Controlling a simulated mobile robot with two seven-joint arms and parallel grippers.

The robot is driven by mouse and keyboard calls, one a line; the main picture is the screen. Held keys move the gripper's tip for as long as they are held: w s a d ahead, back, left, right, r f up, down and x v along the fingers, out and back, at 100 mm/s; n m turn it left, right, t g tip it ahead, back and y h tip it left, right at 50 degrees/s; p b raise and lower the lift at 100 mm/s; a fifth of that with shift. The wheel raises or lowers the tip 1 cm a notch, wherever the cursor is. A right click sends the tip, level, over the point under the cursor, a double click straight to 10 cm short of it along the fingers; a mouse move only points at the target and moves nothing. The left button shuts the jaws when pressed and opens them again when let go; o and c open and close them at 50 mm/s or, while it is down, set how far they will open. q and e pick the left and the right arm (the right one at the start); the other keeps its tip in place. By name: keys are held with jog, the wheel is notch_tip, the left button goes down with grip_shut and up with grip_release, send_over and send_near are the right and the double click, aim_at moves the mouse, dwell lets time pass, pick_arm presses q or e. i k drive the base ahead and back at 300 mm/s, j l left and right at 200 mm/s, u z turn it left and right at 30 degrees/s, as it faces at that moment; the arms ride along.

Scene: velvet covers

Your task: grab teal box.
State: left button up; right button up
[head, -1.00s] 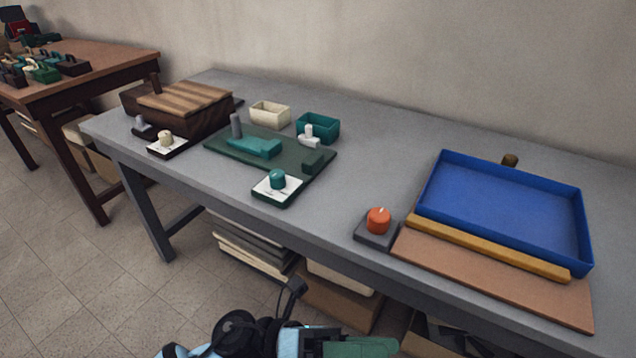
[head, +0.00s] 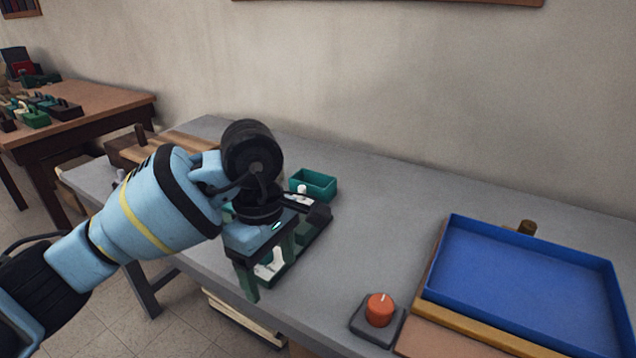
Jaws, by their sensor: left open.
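The teal box (head: 313,181) is a small open-topped box on the grey table, just right of my left arm's wrist in the head view. My left gripper (head: 268,270) comes in from the left and points down, with its two dark green fingers apart. It is in front of the teal box, nearer the table's front edge, and does not touch it. A white block (head: 270,264) shows behind and between the fingers; I see nothing held. My right gripper is not in view.
A small white piece (head: 302,193) stands at the box's front. An orange knob (head: 379,309) and a blue tray (head: 530,285) are to the right. The grey table (head: 385,225) is clear between box and tray. My arm hides much of the left side.

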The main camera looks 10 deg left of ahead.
aim_at(323, 186)
jog(key=i, duration=1.15)
